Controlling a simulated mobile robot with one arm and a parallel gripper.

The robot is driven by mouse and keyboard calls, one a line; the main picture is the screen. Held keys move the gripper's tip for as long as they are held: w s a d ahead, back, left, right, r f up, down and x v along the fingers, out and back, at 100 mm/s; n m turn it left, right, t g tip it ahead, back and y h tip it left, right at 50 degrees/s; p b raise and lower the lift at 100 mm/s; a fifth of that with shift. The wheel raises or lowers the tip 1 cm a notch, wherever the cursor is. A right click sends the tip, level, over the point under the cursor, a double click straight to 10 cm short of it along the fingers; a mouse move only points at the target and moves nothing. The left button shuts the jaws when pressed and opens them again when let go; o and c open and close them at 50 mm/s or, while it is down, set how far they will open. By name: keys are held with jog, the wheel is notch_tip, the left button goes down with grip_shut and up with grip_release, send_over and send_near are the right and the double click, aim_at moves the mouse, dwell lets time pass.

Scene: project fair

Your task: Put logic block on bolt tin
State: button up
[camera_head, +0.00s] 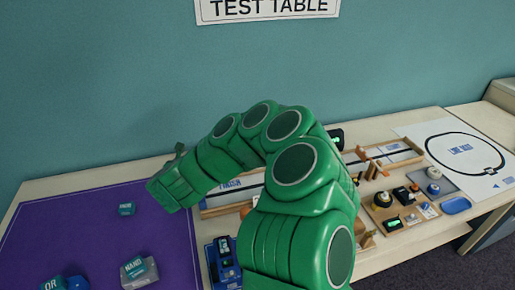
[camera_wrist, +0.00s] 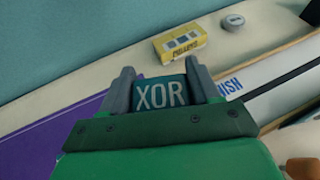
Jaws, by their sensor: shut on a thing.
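My gripper (camera_wrist: 159,72) is shut on a dark teal logic block marked XOR (camera_wrist: 160,94), held between the two grey fingers. In the head view my green arm reaches left, and the held block is hidden there. A small round grey lidded thing (camera_wrist: 234,21), possibly the bolt tin, stands on the table ahead and to the right of my gripper in the wrist view. More teal blocks are on the purple mat (camera_head: 85,225): a NAND block (camera_head: 134,267) on a pale grey base, an OR block (camera_head: 53,284), and a small one (camera_head: 126,208) with an unclear label.
A yellow box (camera_wrist: 180,43) stands just beyond my gripper. A long track marked FINISH (camera_wrist: 285,65) lies to the right. A blue device (camera_head: 222,262), several small gadgets and a white loop sheet (camera_head: 460,175) occupy the table. The wall stands behind.

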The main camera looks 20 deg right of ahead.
jog(key=w+d+r+m+g+h, duration=0.1)
jog(key=w+d+m+g+h, duration=0.2)
jog(key=d, duration=0.7)
jog(key=w+d+r+m+g+h, duration=0.1)
jog(key=w+d+m+g+h, duration=0.2)
jog(key=d, duration=0.7)
jog(key=w+d+r+m+g+h, duration=0.2)
jog(key=d+m, duration=0.2)
jog(key=d, duration=0.7)
jog(key=shift+w+d+f, duration=0.35)
jog(key=shift+w+f, duration=1.9)
jog(key=shift+f, duration=0.15)
jog(key=shift+w+d+f, duration=0.4)
jog(key=shift+w+f, duration=1.85)
jog(key=shift+f, duration=0.2)
jog(key=shift+w+d+f, duration=0.35)
jog(key=shift+w+f, duration=1.9)
jog(key=shift+f, duration=0.15)
jog(key=shift+f, duration=0.1)
jog(key=shift+w+d+f, duration=0.1)
jog(key=shift+w+f, duration=0.15)
jog(key=shift+f, duration=1.6)
jog(key=shift+f, duration=0.1)
